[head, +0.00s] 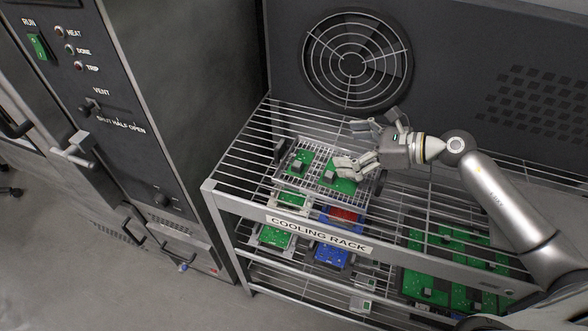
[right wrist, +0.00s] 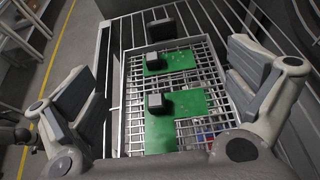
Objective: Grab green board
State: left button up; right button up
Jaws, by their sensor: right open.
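Two green boards lie in a wire tray (head: 314,193) on top of the cooling rack. In the head view, one board (head: 305,157) is at the tray's left and the other (head: 347,187) is nearer my right gripper. Both carry dark blocks. My right gripper (head: 352,146) is open and empty, above the tray's right part, with its fingers apart. In the right wrist view, one green board (right wrist: 182,60) is farther away and the other (right wrist: 183,101) is nearer, both between the open fingers. The near board's lower part is partly cut off by the gripper body. My left gripper is not in view.
The cooling rack (head: 225,203) has lower shelves with green, blue and red boards. Large green boards (head: 450,285) lie below at the right. A panel with a round fan grille (head: 354,62) stands behind. An oven (head: 140,110) stands at left. The rack top beside the tray is bare.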

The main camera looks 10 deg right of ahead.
aim_at(308, 164)
notch_tip(308, 164, down, 3)
jog(key=shift+r+b, duration=0.15)
jog(key=shift+b, duration=0.75)
pick_arm(q)
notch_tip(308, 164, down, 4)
jog(key=b, duration=0.1)
pick_arm(e)
jog(key=shift+w+a+f, duration=0.15)
jog(key=shift+a+f, duration=0.05)
jog(key=shift+f, duration=0.55)
jog(key=shift+w+a, duration=0.3)
jog(key=p+x, duration=0.1)
jog(key=x, duration=0.3)
jog(key=shift+w+a+f, duration=0.15)
jog(key=shift+a, duration=0.05)
jog(key=shift+w+a+p, duration=0.35)
jog(key=shift+a+p, duration=0.05)
jog(key=shift+p, duration=0.2)
jog(key=p+x, duration=0.1)
jog(key=x, duration=0.2)
jog(key=shift+w+f, duration=0.1)
jog(key=shift+w, duration=0.05)
jog(key=shift+w+a+f+p, duration=0.3)
jog(key=shift+a+p, duration=0.05)
jog(key=shift+a, duration=0.05)
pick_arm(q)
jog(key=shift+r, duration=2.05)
pick_arm(e)
jog(key=c, duration=0.8)
